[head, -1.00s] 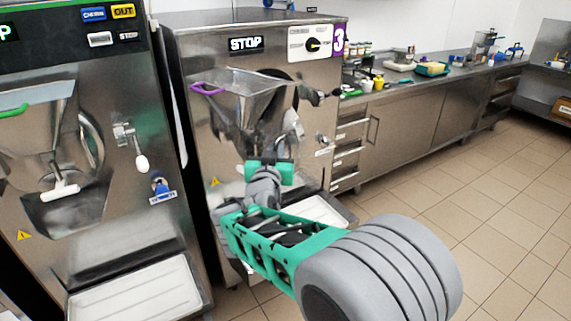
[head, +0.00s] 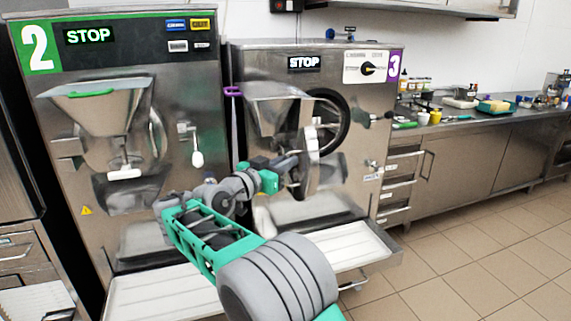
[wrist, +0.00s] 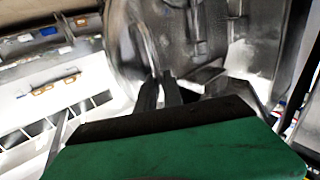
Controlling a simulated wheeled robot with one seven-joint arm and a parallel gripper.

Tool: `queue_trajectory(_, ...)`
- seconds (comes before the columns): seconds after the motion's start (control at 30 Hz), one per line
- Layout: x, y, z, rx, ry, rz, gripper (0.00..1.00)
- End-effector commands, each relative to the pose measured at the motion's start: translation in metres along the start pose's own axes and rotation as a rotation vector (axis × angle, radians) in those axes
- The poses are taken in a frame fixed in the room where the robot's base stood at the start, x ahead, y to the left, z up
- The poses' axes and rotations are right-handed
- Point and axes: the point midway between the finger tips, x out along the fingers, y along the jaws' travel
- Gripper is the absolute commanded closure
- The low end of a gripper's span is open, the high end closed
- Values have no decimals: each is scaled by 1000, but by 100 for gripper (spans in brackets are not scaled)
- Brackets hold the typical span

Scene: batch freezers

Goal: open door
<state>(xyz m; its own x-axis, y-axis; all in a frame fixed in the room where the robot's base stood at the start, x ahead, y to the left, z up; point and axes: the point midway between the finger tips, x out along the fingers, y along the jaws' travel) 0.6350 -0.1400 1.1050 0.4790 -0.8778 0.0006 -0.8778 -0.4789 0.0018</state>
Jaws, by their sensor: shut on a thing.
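Freezer 3 (head: 360,100) stands in the middle of the head view, with a metal hopper (head: 275,98) at its front. Its round door (head: 312,146) is swung out from the front and seen nearly edge-on. A dark round opening (head: 333,122) shows behind it. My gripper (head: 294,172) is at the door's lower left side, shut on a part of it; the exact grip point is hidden. In the wrist view, the dark fingers (wrist: 160,92) are close together against grey metal of the door (wrist: 190,45).
Freezer 2 (head: 190,75), with its own hopper and white-handled lever, stands close on the left. Steel trays (head: 345,245) stick out below both machines. A counter with drawers (head: 470,150) runs along the right. Tiled floor (head: 470,260) is clear at the right.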

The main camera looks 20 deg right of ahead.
Motion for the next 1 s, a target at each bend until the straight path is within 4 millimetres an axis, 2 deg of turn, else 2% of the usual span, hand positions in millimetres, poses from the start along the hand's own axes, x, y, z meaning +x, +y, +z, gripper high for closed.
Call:
queue_trajectory(0.17, 0, -2, -1, 0, 2, -8, 100)
queue_trajectory(0.2, -1, -3, -1, 0, 2, -8, 88)
queue_trajectory(0.47, -2, -3, -1, 0, 2, -9, 67)
queue_trajectory(0.77, -5, -4, 0, 0, 1, -9, 67)
queue_trajectory(0.97, -21, -7, 1, 0, 1, -4, 67)
queue_trajectory(1.0, -18, -3, 4, 1, 1, 9, 67)
